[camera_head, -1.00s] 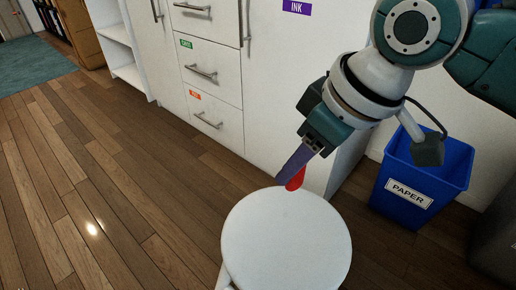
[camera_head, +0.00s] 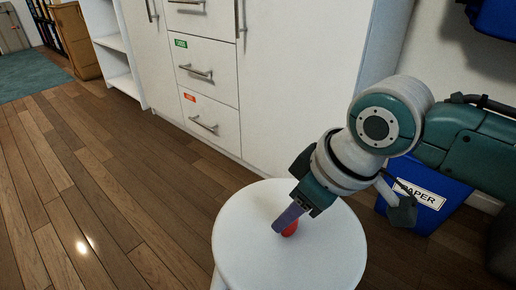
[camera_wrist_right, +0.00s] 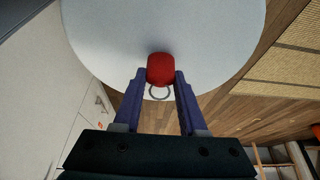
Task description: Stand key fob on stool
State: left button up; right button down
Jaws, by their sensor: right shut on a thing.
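The key fob (camera_head: 290,229) is red, and most of it is hidden behind my right gripper's fingers in the head view. In the right wrist view the red fob (camera_wrist_right: 160,69) sits between the fingertips, with its metal ring (camera_wrist_right: 160,92) toward the palm. My right gripper (camera_head: 283,226) is shut on the fob and points down over the round white stool (camera_head: 335,262). The stool top also fills the upper part of the right wrist view (camera_wrist_right: 215,35). I cannot tell whether the fob touches the stool top. My left gripper is not in view.
A white cabinet (camera_head: 290,90) with labelled drawers stands behind the stool. A blue bin marked PAPER (camera_head: 432,215) is at the right, partly behind my right arm. The wooden floor (camera_head: 110,200) at the left is clear.

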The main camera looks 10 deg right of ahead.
jog(key=shift+f, duration=0.1)
jog(key=shift+c, duration=2.3)
grip_release()
jog(key=p+v, duration=0.8)
jog(key=v, duration=0.3)
jog(key=s+a+r+m, duration=0.1)
jog(key=s+a, duration=0.2)
jog(key=s, duration=0.5)
jog(key=s+d+r+m+h, duration=0.2)
jog(key=s+d+m, duration=0.2)
jog(key=s+d, duration=0.3)
jog(key=shift+s+d+m+h, duration=0.2)
jog(key=shift+s+m+h, duration=0.1)
jog(key=shift+s, duration=0.85)
